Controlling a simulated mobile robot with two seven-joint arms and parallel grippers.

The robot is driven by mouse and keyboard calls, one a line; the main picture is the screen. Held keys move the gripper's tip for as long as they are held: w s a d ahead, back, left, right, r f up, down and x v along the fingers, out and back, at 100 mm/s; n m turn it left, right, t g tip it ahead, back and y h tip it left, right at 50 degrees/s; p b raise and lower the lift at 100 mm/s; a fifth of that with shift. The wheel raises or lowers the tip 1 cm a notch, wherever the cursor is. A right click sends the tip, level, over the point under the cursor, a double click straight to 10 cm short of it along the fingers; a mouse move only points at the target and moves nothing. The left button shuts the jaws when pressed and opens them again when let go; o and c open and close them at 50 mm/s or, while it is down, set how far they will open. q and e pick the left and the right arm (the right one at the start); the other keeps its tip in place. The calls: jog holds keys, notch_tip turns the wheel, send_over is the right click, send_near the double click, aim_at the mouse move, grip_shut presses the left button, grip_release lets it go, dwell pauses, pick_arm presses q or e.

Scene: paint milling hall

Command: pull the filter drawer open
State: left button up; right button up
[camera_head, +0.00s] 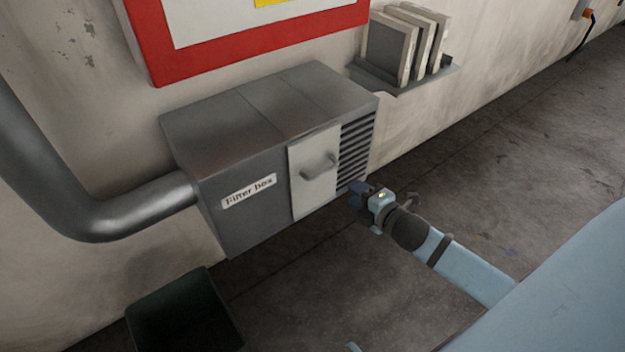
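The grey metal filter box (240,147) is fixed to the wall in the middle of the head view, with a "Filter box" label (249,191) on its front. The light filter drawer front (306,193) sits in the box beside the vent slats and carries a grey bar handle (318,168). The drawer front looks about flush with the box. My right gripper (358,192) is just right of and below the handle, apart from it, near the slats' lower end. Its fingers are small and dark, and I cannot tell whether they are open.
A thick metal pipe (110,218) enters the box's left side. A dark open bin (185,312) stands on the floor below. A wall shelf (436,76) with several filter panels (400,45) is right of the box. A red-framed board (152,62) hangs above. The floor at right is clear.

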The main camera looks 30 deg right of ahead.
aim_at(324, 172)
jog(key=b+x, duration=0.3)
jog(key=x, duration=1)
grip_shut()
pick_arm(q)
notch_tip(324, 172, up, 6)
jog(key=w+d+t+h, duration=0.1)
jog(key=d+t+h, duration=0.1)
jog(key=t, duration=0.1)
jog(key=shift+w+d+f, duration=0.2)
jog(key=shift+w+d, duration=0.1)
jog(key=shift+w, duration=0.05)
